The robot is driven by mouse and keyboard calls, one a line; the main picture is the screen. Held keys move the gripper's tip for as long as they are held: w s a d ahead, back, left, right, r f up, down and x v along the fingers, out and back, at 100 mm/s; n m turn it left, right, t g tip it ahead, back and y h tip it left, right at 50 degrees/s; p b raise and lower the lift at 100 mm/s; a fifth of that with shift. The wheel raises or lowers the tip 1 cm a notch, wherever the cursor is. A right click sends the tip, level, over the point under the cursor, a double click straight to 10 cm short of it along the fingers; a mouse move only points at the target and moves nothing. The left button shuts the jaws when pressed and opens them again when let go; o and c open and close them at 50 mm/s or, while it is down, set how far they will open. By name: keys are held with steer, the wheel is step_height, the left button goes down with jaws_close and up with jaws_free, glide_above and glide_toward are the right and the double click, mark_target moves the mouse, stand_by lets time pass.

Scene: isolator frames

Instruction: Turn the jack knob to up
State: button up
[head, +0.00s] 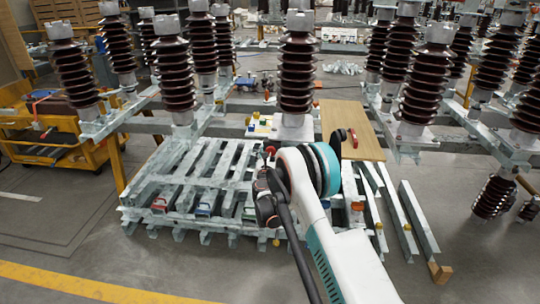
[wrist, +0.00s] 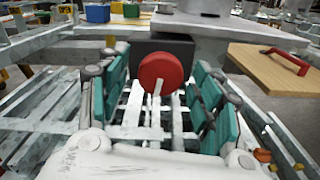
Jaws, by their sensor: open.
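The jack knob is a red round disc (wrist: 160,72) on the front of a dark box (wrist: 178,48) in the wrist view, with a pale bar running down from its middle. In the wrist view my gripper (wrist: 158,88) is open, with one teal-padded finger on each side of the knob. The knob shows between the fingers with gaps on both sides; I cannot tell how far ahead it is. In the head view my gripper is mostly hidden behind my arm, and a small red spot (head: 270,150) shows there.
A pale slatted pallet (head: 185,165) lies below and left. Tall brown ribbed insulators (head: 296,75) stand on grey beams around my arm. A wooden board with a red handle (head: 362,140) is at the right. A yellow cart (head: 50,140) stands at the left. The floor in front is clear.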

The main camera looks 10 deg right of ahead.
steer(key=v, duration=1.2)
steer(key=s+d+r+m+g+h, duration=0.1)
steer(key=s+d+r+m, duration=0.2)
steer(key=r, duration=0.4)
steer(key=s+d+r+m+g, duration=0.1)
steer(key=d+r+m+g, duration=0.1)
steer(key=r+m, duration=0.35)
steer(key=s+d+r+m+g, duration=0.35)
steer(key=s+r+m, duration=0.5)
steer(key=s, duration=0.35)
steer(key=s+a+m+g+y, duration=0.2)
steer(key=s+m, duration=0.4)
steer(key=s, duration=1)
steer(key=s+a+m+g+y, duration=0.1)
steer(key=s+m+y, duration=0.3)
steer(key=s, duration=1.2)
steer(key=a+m, duration=0.1)
steer(key=m, duration=0.2)
steer(key=shift+s+a+f+g+y, duration=0.3)
steer(key=shift+s+g, duration=0.05)
steer(key=shift+s, duration=0.05)
